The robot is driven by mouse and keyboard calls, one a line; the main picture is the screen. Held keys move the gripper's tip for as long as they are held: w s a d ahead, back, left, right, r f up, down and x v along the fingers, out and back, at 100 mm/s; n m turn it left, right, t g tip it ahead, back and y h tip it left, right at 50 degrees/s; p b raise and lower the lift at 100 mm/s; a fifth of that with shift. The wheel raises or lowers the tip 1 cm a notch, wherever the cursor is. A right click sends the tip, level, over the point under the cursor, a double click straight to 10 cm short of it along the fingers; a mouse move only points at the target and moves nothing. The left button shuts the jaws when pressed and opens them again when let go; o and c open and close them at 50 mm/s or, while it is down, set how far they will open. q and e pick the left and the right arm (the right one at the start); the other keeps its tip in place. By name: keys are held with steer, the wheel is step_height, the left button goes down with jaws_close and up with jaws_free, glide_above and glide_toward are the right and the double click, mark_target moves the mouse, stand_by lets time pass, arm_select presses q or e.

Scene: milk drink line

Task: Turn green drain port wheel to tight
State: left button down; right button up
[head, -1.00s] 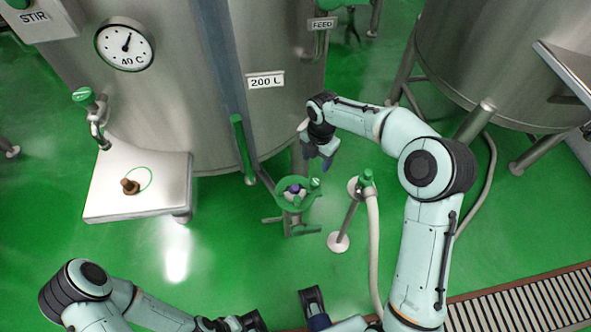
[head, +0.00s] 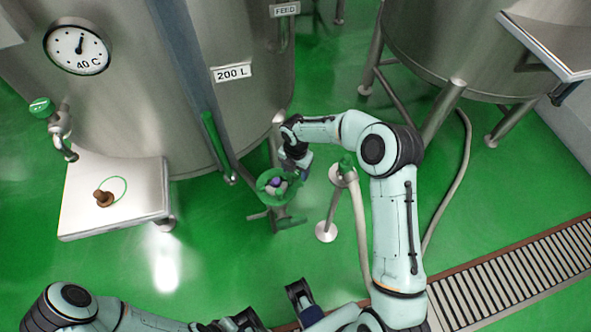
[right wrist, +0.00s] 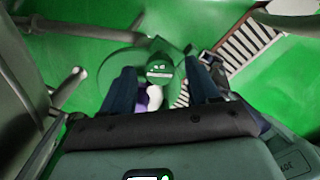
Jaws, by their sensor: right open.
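The green drain port wheel (head: 263,187) stands low beside the 200 L tank, with a purple and grey middle. In the right wrist view a round green part with pale marks (right wrist: 159,71) shows between the fingers, with purple and white pieces below it. My right gripper (head: 286,167) is at the upper right edge of the wheel, pointing down. In the right wrist view its two dark fingers (right wrist: 163,88) are spread apart with nothing clamped. Contact with the wheel cannot be judged. My left arm lies along the bottom edge; its finger state is unclear.
A steel shelf (head: 130,190) with a brown fitting (head: 103,198) is at left. A floor grating (head: 510,280) lies at lower right.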

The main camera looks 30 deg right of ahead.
steer(key=shift+c, duration=0.2)
steer(key=c, duration=1)
steer(key=shift+m, duration=0.4)
steer(key=m, duration=0.5)
steer(key=shift+m, duration=0.3)
steer(key=m+b, duration=0.1)
steer(key=m, duration=1)
steer(key=shift+m, duration=0.4)
steer(key=m, duration=0.5)
steer(key=shift+m, duration=0.3)
steer(key=shift+w+m, duration=0.1)
steer(key=shift+m, duration=0.2)
